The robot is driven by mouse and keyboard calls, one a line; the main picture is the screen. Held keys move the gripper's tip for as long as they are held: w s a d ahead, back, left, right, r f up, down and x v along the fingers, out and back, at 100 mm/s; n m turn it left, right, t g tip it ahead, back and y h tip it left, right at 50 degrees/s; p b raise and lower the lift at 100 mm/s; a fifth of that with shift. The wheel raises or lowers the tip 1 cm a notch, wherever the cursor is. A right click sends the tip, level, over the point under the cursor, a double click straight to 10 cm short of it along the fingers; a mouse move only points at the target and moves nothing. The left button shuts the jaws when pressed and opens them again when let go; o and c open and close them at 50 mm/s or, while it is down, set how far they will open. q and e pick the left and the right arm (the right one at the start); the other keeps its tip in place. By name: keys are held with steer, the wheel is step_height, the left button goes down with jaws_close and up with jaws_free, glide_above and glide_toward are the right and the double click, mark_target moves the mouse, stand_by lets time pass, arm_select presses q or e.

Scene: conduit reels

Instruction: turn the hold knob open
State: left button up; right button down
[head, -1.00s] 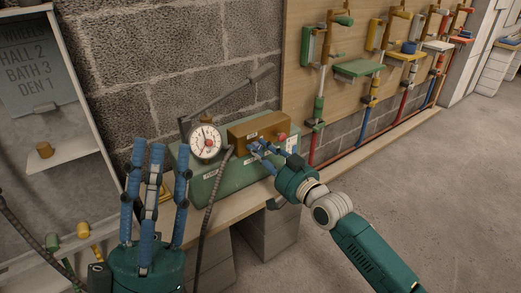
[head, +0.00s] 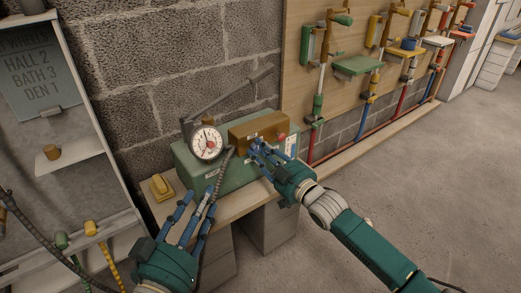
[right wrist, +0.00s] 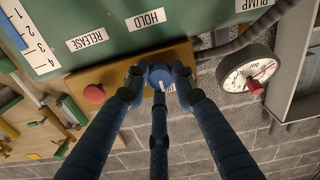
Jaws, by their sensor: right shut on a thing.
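The blue hold knob (right wrist: 159,71) sits on the brown block (right wrist: 113,77), beside the HOLD label (right wrist: 146,19) in the right wrist view. My right gripper (right wrist: 158,82) is shut on this knob, its fingers around it. A pale mark shows on the knob's face. In the head view my right gripper (head: 257,147) reaches the front of the brown block (head: 258,127), and its fingers mostly hide the knob. My left gripper (head: 200,198) is open and empty, in front of the bench's left part.
The green pump box (head: 205,180) carries a dial gauge (head: 207,143) and a red release knob (right wrist: 94,94). A yellow object (head: 161,187) lies on the bench at left. Pipes and valves line the board at right.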

stand_by(0.4)
steer(key=c, duration=1.4)
jaws_free()
steer(key=v, duration=1.2)
